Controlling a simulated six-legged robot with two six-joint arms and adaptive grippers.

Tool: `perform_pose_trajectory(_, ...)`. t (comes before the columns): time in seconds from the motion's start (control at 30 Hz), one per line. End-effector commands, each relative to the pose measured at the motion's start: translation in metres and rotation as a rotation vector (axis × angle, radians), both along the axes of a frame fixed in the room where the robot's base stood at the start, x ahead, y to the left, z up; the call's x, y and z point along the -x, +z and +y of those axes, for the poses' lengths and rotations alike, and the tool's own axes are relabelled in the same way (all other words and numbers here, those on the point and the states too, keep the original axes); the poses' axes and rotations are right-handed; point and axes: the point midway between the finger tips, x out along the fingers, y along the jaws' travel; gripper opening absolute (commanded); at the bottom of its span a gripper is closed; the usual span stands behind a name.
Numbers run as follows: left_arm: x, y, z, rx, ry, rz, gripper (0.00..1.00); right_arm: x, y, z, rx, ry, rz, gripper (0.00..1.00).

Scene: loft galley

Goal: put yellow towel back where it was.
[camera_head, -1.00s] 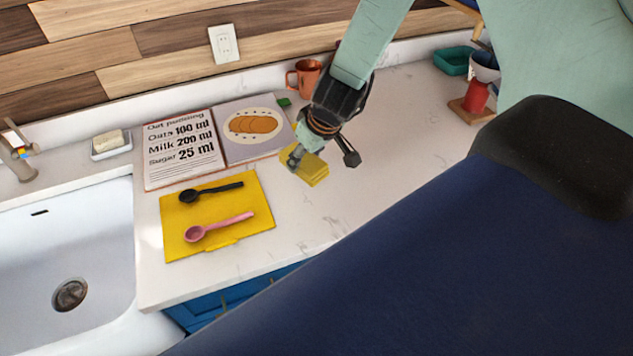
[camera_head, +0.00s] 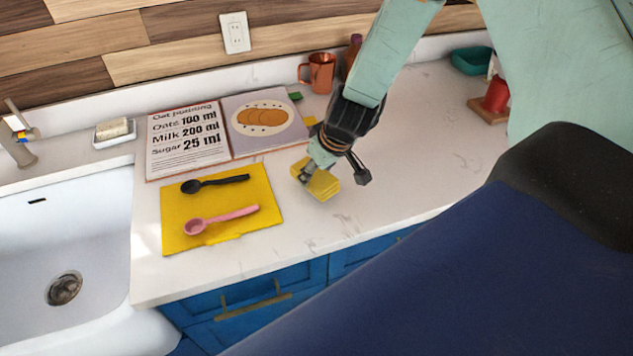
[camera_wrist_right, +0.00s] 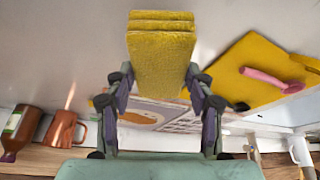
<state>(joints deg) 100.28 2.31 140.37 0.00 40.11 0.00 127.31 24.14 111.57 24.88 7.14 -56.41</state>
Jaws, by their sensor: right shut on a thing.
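The yellow towel (camera_head: 325,186) is a small folded stack of several layers. My right gripper (camera_head: 309,170) is shut on it, to the right of the yellow mat with the spoons. In the right wrist view, the towel (camera_wrist_right: 160,55) hangs out between the two fingers (camera_wrist_right: 160,98). It is over the white counter; I cannot tell whether it touches it. My left gripper is not in view.
A yellow mat (camera_head: 177,233) carries a black spoon (camera_head: 215,184) and a pink spoon (camera_head: 222,219). An open recipe book (camera_head: 187,142) lies behind. A copper mug (camera_head: 320,72) and a bottle (camera_head: 353,55) stand at the back wall.

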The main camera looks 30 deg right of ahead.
Motion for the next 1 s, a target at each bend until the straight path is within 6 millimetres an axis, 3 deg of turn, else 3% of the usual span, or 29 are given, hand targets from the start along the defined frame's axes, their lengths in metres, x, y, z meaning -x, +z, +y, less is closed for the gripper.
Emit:
perform_pose_trajectory(0.03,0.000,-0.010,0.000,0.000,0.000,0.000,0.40,0.000,-0.011,0.000,0.000,-0.001,0.001,0.29)
perform_pose_trajectory(0.2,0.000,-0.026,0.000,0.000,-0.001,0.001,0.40,0.000,-0.028,0.000,0.000,-0.001,0.001,0.29)
perform_pose_trajectory(0.67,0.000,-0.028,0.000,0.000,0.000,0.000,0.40,0.000,-0.031,0.000,-0.001,-0.002,0.000,0.29)
perform_pose_trajectory(0.7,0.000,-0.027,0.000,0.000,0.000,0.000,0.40,0.000,-0.030,0.000,-0.001,-0.002,0.001,0.57)
perform_pose_trajectory(0.93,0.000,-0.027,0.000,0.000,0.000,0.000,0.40,0.000,-0.030,0.000,-0.001,-0.002,0.001,0.77)
perform_pose_trajectory(1.0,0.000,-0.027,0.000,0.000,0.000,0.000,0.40,0.000,-0.030,0.000,-0.002,-0.001,0.001,0.77)
